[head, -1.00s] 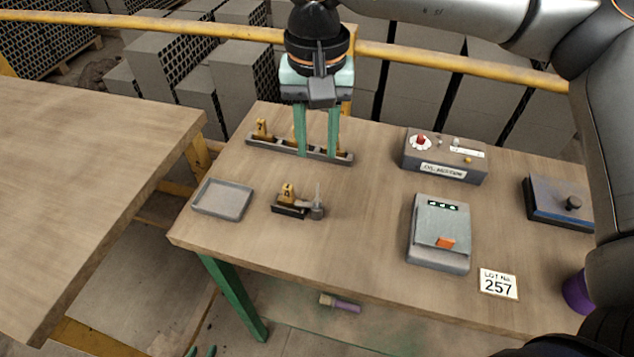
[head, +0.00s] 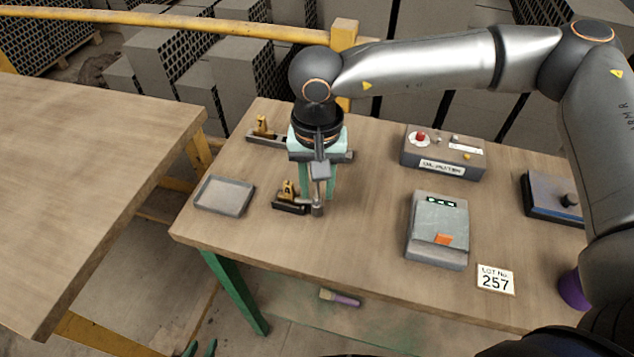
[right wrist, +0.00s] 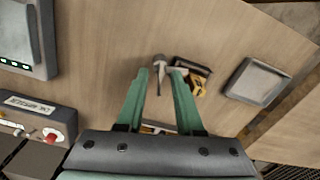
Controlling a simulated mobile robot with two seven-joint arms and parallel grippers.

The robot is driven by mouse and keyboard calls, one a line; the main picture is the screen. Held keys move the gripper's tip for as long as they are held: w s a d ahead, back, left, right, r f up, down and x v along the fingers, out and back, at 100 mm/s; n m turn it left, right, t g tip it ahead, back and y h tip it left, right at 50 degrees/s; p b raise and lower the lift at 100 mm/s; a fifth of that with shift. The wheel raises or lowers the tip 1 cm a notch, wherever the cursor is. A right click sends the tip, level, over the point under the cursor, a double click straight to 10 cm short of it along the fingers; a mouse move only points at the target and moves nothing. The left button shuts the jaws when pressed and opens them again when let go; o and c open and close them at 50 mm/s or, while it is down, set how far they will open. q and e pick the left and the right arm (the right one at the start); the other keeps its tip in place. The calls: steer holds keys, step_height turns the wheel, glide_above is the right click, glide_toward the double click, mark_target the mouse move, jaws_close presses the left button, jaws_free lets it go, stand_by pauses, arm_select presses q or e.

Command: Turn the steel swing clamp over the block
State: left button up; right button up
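The steel swing clamp (head: 317,207) has an upright pin and an arm beside a dark base (head: 290,208) carrying a small yellow block (head: 287,190). In the right wrist view the clamp (right wrist: 158,62) shows near and between the fingertips. My right gripper (head: 318,196) is open above and around the clamp's pin end; its two green fingers stand apart. Contact with the clamp cannot be told.
A grey tray (head: 224,195) lies left of the clamp. Behind stands a long rail (head: 265,138) with yellow pieces, partly hidden by my right gripper. A control box (head: 443,153), a grey device (head: 438,230) and a blue-topped box (head: 552,198) are to the right.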

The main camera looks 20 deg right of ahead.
jaws_close()
stand_by(0.3)
steer(key=shift+f+m+b, duration=0.25)
steer(key=shift+m+b, duration=0.45)
steer(key=shift+b, duration=0.35)
steer(key=shift+r+m+b, duration=0.2)
steer(key=shift+m+b, duration=0.3)
steer(key=shift+m, duration=0.3)
steer(key=shift+r, duration=0.1)
steer(key=shift+o, duration=0.3)
jaws_free()
